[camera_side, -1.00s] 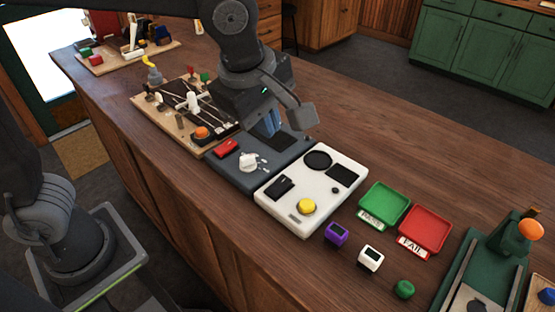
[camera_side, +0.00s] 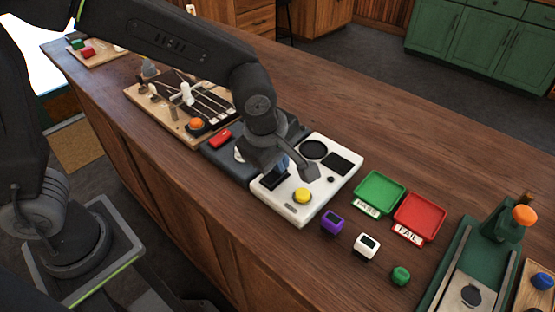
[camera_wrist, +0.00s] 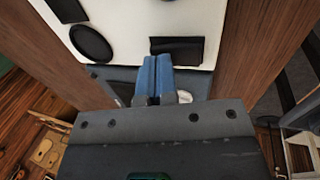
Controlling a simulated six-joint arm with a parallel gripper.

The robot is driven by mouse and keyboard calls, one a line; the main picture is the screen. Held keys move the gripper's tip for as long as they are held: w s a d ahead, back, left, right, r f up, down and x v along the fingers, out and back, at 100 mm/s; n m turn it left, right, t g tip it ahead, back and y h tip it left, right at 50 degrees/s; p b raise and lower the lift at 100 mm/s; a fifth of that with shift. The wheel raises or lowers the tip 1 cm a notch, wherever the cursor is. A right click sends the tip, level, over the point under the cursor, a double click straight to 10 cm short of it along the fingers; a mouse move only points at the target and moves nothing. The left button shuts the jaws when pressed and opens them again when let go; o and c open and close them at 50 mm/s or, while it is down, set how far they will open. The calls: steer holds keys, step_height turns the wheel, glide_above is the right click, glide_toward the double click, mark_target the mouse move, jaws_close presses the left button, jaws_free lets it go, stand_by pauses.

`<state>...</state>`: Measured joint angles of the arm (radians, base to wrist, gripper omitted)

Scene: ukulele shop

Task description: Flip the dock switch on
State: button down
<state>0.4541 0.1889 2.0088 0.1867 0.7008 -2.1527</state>
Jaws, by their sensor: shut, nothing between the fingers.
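The white dock (camera_side: 322,190) lies on the counter. It carries a black rocker switch (camera_side: 270,181), a yellow button (camera_side: 303,195), a black round pad (camera_side: 313,149) and a dark square. My gripper (camera_side: 281,166) is shut and empty, with blue fingertips low beside the switch. My arm partly hides the switch in the side view. In the wrist view, the fingertips (camera_wrist: 158,62) overlap the near edge of the black switch (camera_wrist: 177,48); I cannot tell whether they touch it. The round pad (camera_wrist: 92,43) is left of it. Which way the switch is tipped is unclear.
A dark grey unit with a red switch (camera_side: 220,138) adjoins the dock on the left; its white knob (camera_wrist: 183,96) is mostly hidden. Green (camera_side: 380,193) and red (camera_side: 419,217) trays and small purple and white boxes stand to the right.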

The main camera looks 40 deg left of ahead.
steer(key=shift+w+f, duration=0.1)
steer(key=shift+f, duration=0.1)
steer(key=shift+w+f+g, duration=0.1)
steer(key=shift+f+g, duration=0.1)
steer(key=shift+g, duration=0.1)
steer(key=shift+s, duration=0.2)
steer(key=shift+s+r, duration=0.15)
steer(key=shift+s, duration=0.45)
steer(key=shift+r, duration=0.15)
steer(key=v, duration=1.3)
steer(key=shift+s+r, duration=0.25)
steer(key=shift+s, duration=0.25)
